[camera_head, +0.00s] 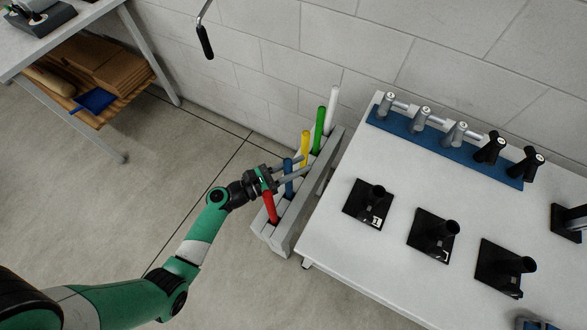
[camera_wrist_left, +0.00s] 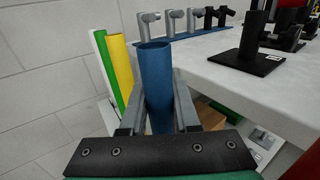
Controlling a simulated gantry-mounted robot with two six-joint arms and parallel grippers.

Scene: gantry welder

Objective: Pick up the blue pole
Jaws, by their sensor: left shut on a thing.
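The blue pole (camera_head: 288,178) stands upright in the pale rack (camera_head: 281,238), between the red pole (camera_head: 270,207) and the yellow pole (camera_head: 305,146). In the left wrist view the blue pole (camera_wrist_left: 156,75) rises between my two fingers. My left gripper (camera_head: 303,166) reaches in from the left and is shut on the blue pole near its upper part. It also shows in the left wrist view (camera_wrist_left: 157,108). The pole's lower end is hidden, so I cannot tell whether it sits fully in its slot. My right gripper is not in view.
A green pole (camera_head: 318,130) and a white pole (camera_head: 331,108) stand farther back in the rack. A white table (camera_head: 400,190) right of the rack holds black stands (camera_head: 370,206) and a blue holder (camera_head: 440,143). A block wall is behind; floor is free at left.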

